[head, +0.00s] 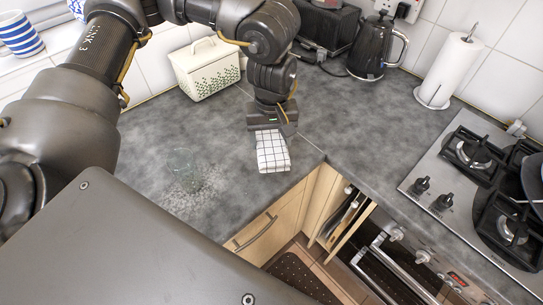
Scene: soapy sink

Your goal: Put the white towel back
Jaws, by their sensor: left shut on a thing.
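The white towel (272,152) has a dark check pattern and is folded. It lies at the front edge of the grey worktop, near the inner corner, or just above it; I cannot tell which. My left gripper (268,129) points down at the towel's far end and is shut on it. The fingertips are mostly hidden by the gripper body and the towel. My right gripper is not in view.
A white bread box (205,68), a black kettle (376,47) and a paper towel roll (449,70) stand behind. A gas hob (468,165) is at right. The worktop (365,130) right of the towel is clear.

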